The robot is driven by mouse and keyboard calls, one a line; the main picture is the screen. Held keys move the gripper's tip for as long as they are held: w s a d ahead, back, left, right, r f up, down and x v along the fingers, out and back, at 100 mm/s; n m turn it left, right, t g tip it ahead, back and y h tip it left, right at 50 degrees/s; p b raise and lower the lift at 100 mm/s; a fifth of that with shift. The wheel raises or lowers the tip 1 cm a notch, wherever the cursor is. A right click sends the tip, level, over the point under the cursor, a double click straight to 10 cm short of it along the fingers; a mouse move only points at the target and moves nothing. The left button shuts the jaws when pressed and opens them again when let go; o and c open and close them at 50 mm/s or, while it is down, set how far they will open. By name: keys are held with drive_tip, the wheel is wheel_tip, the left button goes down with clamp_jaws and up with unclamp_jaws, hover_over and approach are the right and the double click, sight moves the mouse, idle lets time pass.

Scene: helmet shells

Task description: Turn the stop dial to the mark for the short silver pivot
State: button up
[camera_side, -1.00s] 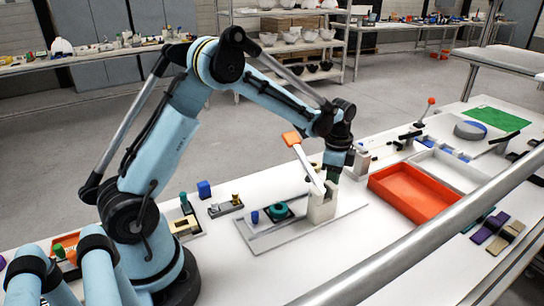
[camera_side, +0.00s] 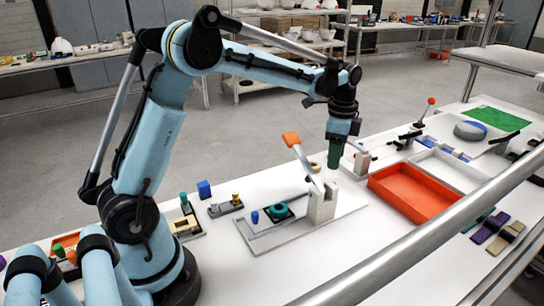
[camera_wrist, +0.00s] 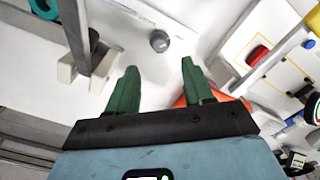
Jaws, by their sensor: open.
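My gripper (camera_side: 335,157) has green fingers pointing down, above and just behind the lever press (camera_side: 321,205). In the wrist view the fingers (camera_wrist: 158,66) are apart with nothing between them. A round grey knob (camera_wrist: 159,41) stands on the white surface beyond the fingertips; I cannot tell whether it is the stop dial or a silver pivot. A teal ring (camera_side: 278,211) sits on the press plate, and part of it shows at the wrist view's top left (camera_wrist: 44,7). Dial marks cannot be made out.
The press has an orange-ended lever (camera_side: 291,138) standing up at a tilt. An orange tray (camera_side: 413,215) lies to its right, with a white tray (camera_side: 462,172) beyond.

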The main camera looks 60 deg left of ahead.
drive_tip(key=shift+r, duration=1.9)
wheel_tip(320, 180, down, 12)
drive_tip(key=m, duration=0.6)
drive_tip(key=shift+r, duration=0.1)
clamp_jaws()
